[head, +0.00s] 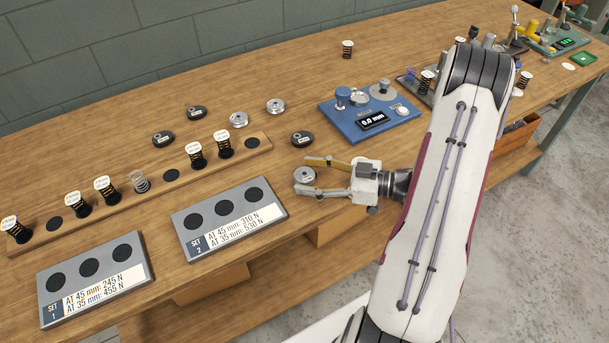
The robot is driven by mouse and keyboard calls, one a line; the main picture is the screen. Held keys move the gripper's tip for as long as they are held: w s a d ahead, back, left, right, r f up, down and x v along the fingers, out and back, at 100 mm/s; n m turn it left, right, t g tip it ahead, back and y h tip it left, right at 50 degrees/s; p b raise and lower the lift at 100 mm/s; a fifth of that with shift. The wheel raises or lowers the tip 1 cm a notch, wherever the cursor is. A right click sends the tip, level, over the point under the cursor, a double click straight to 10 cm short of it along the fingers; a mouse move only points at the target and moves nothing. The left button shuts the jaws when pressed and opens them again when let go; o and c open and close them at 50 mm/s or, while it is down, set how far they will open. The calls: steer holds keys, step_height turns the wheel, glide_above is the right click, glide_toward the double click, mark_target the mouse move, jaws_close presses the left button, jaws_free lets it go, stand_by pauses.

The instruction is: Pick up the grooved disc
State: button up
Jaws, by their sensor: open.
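My gripper (305,176) is low over the bench near its front edge, fingers pointing left and spread apart. A small grey disc (304,173) with a lighter centre lies between the fingertips; it looks to be on the bench, and a gap to each finger cannot be judged. Other loose discs lie behind: dark ones (302,139), (196,112) and (163,138), and silvery ones (238,119) and (275,106). Grooves are too small to make out, so I cannot tell for certain which is the grooved disc.
A long wooden rack (120,204) holds several springs at left. Two grey trays, SET 1 (140,262) and SET 2 (180,222), lie in front of it with empty dark spots. A blue tester (345,128) reading 0.0 mm stands behind my gripper. A lone spring (347,50) stands far back.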

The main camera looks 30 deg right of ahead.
mark_target(311, 174)
steer(key=c, duration=1.4)
steer(key=shift+c, duration=0.2)
steer(key=shift+r, duration=0.2)
steer(key=shift+r, duration=4.85)
